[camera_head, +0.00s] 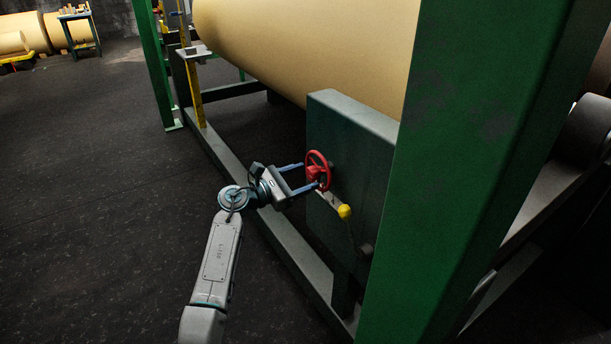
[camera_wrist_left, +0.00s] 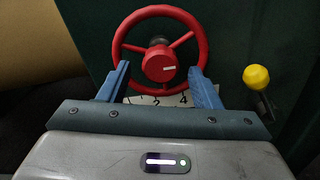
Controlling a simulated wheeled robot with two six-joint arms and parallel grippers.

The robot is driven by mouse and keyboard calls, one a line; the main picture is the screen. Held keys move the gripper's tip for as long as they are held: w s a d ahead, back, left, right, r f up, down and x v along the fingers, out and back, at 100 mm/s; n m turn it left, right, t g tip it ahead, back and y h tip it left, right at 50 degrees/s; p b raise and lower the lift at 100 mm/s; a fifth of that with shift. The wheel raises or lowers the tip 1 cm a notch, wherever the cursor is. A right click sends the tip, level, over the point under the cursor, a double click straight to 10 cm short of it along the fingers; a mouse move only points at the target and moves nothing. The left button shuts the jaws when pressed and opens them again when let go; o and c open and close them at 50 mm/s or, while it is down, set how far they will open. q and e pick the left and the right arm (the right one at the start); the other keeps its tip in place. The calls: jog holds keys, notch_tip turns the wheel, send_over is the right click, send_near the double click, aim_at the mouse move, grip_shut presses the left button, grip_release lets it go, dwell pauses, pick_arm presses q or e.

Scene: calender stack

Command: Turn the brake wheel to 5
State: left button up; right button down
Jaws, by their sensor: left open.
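The red brake wheel (camera_head: 318,171) is mounted on the side of a dark green box (camera_head: 352,140). In the left wrist view the wheel (camera_wrist_left: 160,62) has several spokes and a hub with a white mark pointing right. A white scale plate (camera_wrist_left: 160,100) with numbers, 2 and 4 among them, shows below the hub, partly hidden; I cannot see a 5. My left gripper (camera_head: 303,178) is open, its blue fingers at the wheel's lower rim. In the wrist view the fingers (camera_wrist_left: 160,80) stand on either side of the lower rim; I cannot tell whether they touch it.
A lever with a yellow knob (camera_head: 344,211) sticks out right of the wheel; the knob also shows in the wrist view (camera_wrist_left: 256,77). A green post (camera_head: 470,150) stands close on the right. A large tan roll (camera_head: 310,45) lies behind. The dark floor (camera_head: 100,200) at left is clear.

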pick_arm(q)
jog(key=shift+w+d, duration=0.35)
jog(key=shift+d, duration=0.15)
pick_arm(e)
jog(key=shift+s+f, duration=0.1)
jog(key=shift+f, duration=0.1)
pick_arm(q)
jog(key=c, duration=1)
jog(key=n+p, duration=0.4)
jog(key=n, duration=0.2)
jog(key=shift+s, duration=0.1)
jog(key=shift+f+n+p, duration=0.1)
jog(key=shift+n+p, duration=0.3)
jog(key=shift+n, duration=0.2)
pick_arm(e)
jog(key=s+d+f, duration=0.1)
jog(key=s+f, duration=0.7)
jog(key=f, duration=0.4)
jog(key=shift+d, duration=0.25)
